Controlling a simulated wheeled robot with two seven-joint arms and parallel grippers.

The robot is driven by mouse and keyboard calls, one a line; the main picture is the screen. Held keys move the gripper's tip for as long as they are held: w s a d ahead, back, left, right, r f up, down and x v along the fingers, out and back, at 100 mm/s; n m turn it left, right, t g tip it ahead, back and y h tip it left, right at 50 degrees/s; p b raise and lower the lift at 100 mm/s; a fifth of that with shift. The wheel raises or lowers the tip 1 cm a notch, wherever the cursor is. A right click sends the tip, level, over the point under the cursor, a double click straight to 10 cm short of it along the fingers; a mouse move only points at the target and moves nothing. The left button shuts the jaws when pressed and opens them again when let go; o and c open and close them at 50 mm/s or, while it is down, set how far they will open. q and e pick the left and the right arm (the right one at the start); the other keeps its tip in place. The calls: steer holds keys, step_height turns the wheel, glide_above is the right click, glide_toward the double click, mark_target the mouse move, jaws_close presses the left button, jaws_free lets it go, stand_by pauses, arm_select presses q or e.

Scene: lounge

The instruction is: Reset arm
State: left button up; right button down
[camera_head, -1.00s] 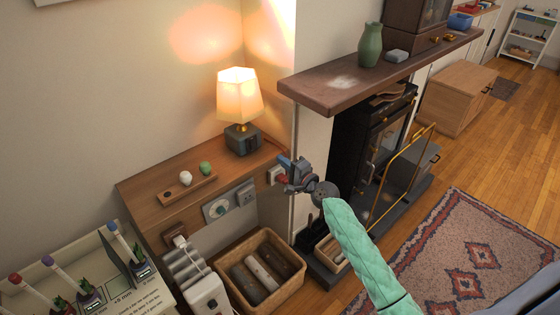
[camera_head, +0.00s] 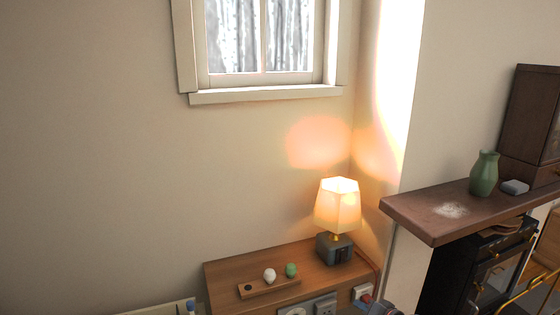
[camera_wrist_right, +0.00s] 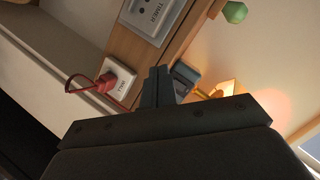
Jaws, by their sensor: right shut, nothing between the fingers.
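My right gripper (camera_head: 372,305) shows only in part at the bottom edge of the head view, close to the right end of the wooden cabinet (camera_head: 222,277). In the right wrist view, its dark fingers (camera_wrist_right: 157,86) are together with nothing between them. My left gripper is in neither view.
A lit lamp (camera_head: 338,207) stands on the cabinet beside a small tray (camera_head: 254,291) with a white and a green knob. A red plug (camera_wrist_right: 105,82) sits in a wall socket (camera_wrist_right: 121,76) near the right fingers. A mantel shelf (camera_head: 420,215) juts out at right, bearing a green vase (camera_head: 484,173).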

steer(key=s+a+f+n+g+h, duration=0.2)
steer(key=s+f, duration=0.5)
steer(key=s, duration=0.7)
steer(key=s+a+f+n+g+h, duration=0.2)
steer(key=s+a+f+g, duration=0.2)
steer(key=s, duration=1)
steer(key=s+a+f+n+g+h, duration=0.1)
steer(key=s+a+f+g, duration=0.3)
steer(key=s+f, duration=0.6)
steer(key=s+h, duration=0.1)
steer(key=s, duration=0.3)
steer(key=shift+f+n, duration=0.3)
steer(key=shift+n, duration=0.1)
